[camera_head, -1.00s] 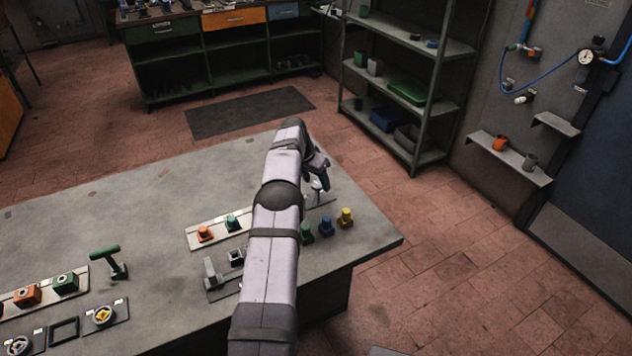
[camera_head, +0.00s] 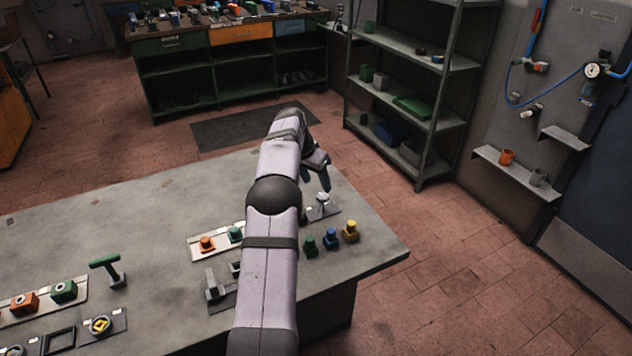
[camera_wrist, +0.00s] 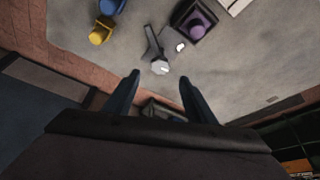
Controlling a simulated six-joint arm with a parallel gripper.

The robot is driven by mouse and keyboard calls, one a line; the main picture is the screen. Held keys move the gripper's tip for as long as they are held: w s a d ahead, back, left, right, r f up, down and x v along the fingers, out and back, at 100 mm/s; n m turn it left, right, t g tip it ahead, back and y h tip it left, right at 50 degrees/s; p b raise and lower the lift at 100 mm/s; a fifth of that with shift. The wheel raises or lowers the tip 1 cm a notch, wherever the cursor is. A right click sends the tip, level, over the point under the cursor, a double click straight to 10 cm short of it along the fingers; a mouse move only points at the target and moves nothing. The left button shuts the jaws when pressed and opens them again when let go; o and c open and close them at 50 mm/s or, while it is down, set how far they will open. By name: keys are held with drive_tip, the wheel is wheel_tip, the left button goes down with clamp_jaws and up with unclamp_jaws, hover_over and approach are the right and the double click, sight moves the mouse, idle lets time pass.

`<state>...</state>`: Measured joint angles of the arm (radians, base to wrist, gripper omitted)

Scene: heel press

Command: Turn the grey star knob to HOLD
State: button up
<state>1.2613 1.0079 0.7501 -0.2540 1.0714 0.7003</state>
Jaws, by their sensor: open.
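A pale grey knob head on a dark stem (camera_head: 322,198) stands near the table's far right corner, just below my gripper (camera_head: 325,186) in the head view. It may be the star knob; its points and any HOLD mark are too small to read. In the wrist view a pale faceted head (camera_wrist: 160,67) on a dark grey bar lies between and just beyond the fingertips of my gripper (camera_wrist: 160,79). My gripper is open, with nothing between its fingers. A second grey round knob (camera_head: 15,350) is cut off at the head view's lower left edge.
Blue (camera_head: 330,236), yellow (camera_head: 351,231) and green (camera_head: 310,244) knobs stand close in front. My arm hides part of the table (camera_head: 165,215). Its far left area is bare.

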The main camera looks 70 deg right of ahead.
drive_tip(key=shift+s, duration=0.15)
drive_tip(key=c, duration=0.5)
drive_tip(key=shift+m, duration=0.4)
drive_tip(key=s, duration=0.2)
drive_tip(key=s+d, duration=0.1)
drive_tip(key=s, duration=0.1)
drive_tip(key=shift+f+b, duration=0.15)
drive_tip(key=shift+b, duration=0.25)
clamp_jaws()
drive_tip(key=s+a+m+b, duration=0.2)
drive_tip(key=s+m, duration=0.1)
drive_tip(key=s, duration=0.9)
drive_tip(key=s+a+m+b, duration=0.2)
drive_tip(key=s+m, duration=0.1)
drive_tip(key=s, duration=0.8)
drive_tip(key=w+a+f+n+t, duration=0.1)
drive_tip(key=w+n+t, duration=0.6)
drive_tip(key=w+n, duration=0.5)
drive_tip(key=shift+w+a+n+t+y, duration=0.2)
drive_tip(key=shift+a+n+t+y, duration=0.15)
drive_tip(key=shift+n, duration=0.35)
